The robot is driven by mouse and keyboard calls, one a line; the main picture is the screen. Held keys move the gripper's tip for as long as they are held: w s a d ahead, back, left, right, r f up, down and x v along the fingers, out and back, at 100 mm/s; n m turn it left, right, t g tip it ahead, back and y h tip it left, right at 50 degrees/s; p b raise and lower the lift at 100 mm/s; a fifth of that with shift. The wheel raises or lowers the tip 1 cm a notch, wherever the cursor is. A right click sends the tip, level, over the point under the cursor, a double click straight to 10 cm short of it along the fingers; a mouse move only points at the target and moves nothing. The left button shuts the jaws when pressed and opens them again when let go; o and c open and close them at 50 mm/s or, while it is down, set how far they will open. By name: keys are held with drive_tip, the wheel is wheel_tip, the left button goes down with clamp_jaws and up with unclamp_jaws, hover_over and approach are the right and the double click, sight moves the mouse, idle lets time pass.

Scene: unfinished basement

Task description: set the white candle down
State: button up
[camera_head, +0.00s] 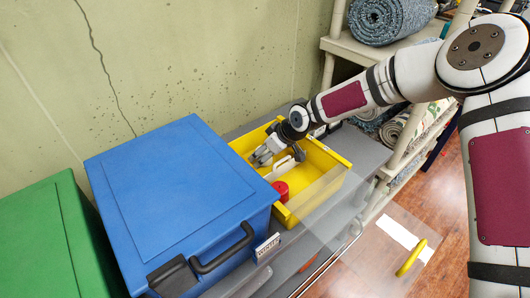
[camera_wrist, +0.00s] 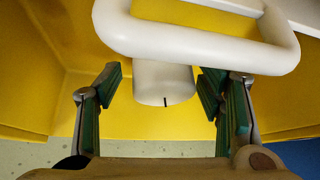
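The white candle (camera_wrist: 163,82) is a short cylinder with a dark wick, seen in the wrist view between the fingers of my gripper (camera_wrist: 160,85). A gap shows between it and the left finger; the right finger is very close to its side. The fingers look apart, not closed on it. In the head view my gripper (camera_head: 263,156) reaches down into a yellow bin (camera_head: 320,183). I cannot clearly pick out the candle there. Whether it rests on the bin's floor is hard to tell.
A white loop-shaped handle (camera_wrist: 200,42) crosses above the candle in the wrist view. A red cylinder (camera_head: 281,190) stands in the bin. A blue box (camera_head: 172,185) is close on the left, with a green box (camera_head: 50,240) beyond. Shelves with rolled rugs (camera_head: 390,18) stand behind.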

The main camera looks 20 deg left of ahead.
drive_tip(key=shift+r, duration=0.1)
drive_tip(key=shift+d+r, duration=0.15)
drive_tip(key=shift+r, duration=0.15)
drive_tip(key=v, duration=1.1)
drive_tip(key=shift+r+p, duration=0.15)
drive_tip(key=shift+p, duration=0.25)
drive_tip(key=shift+s+d, duration=0.1)
drive_tip(key=shift+d, duration=0.05)
